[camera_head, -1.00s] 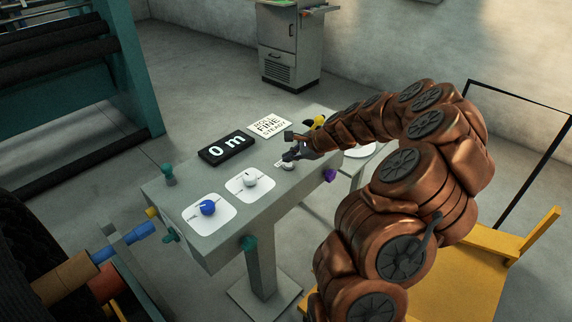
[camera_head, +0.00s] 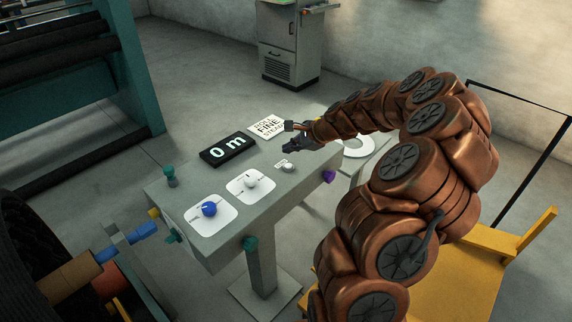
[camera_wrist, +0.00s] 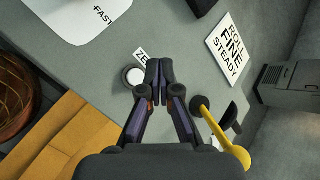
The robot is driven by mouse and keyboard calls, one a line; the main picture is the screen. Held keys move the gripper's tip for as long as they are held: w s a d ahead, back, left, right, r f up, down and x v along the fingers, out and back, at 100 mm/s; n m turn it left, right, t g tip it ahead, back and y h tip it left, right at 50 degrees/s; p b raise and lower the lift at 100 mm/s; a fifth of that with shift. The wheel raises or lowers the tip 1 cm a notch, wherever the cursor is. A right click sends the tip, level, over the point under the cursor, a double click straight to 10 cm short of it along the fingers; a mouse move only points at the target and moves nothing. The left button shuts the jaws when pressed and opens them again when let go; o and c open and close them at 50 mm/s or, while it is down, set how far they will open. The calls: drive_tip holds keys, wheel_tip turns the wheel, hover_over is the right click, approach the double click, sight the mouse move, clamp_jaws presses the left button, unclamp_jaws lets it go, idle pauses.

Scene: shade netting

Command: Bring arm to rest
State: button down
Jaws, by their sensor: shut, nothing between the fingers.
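My gripper (camera_head: 287,138) is at the end of my copper-coloured arm, above the right end of the grey control desk (camera_head: 226,196). In the wrist view my gripper (camera_wrist: 160,64) has its two fingers together, with nothing between them. A small white button (camera_head: 288,167) with a label beside it sits on the desk top below the gripper, and the two are apart. The button also shows in the wrist view (camera_wrist: 133,76), just left of the fingertips, its label partly hidden by them.
The desk carries a blue knob (camera_head: 209,209), a white knob (camera_head: 250,181), a black display (camera_head: 227,149) reading "0 m" and a sign (camera_head: 268,126).

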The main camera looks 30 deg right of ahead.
drive_tip(key=shift+r, duration=0.75)
drive_tip(key=shift+a, duration=0.1)
drive_tip(key=s+a+r+n+g+y, duration=0.1)
drive_tip(key=s+a+r+n+g, duration=0.2)
drive_tip(key=a, duration=0.5)
drive_tip(key=s+a+r+n, duration=0.1)
drive_tip(key=s+a+n, duration=0.35)
drive_tip(key=a, duration=0.25)
drive_tip(key=s+a+r+n+g+y, duration=0.1)
drive_tip(key=s+a+r+n+g, duration=0.2)
drive_tip(key=a, duration=0.5)
drive_tip(key=s+a+f+n+g+h, duration=0.1)
drive_tip(key=s+n+g+h, duration=0.3)
drive_tip(key=s+n, duration=0.7)
drive_tip(key=s+a+h, duration=0.1)
drive_tip(key=s, duration=1.5)
drive_tip(key=shift+f+h, duration=0.3)
drive_tip(key=shift+h, duration=0.1)
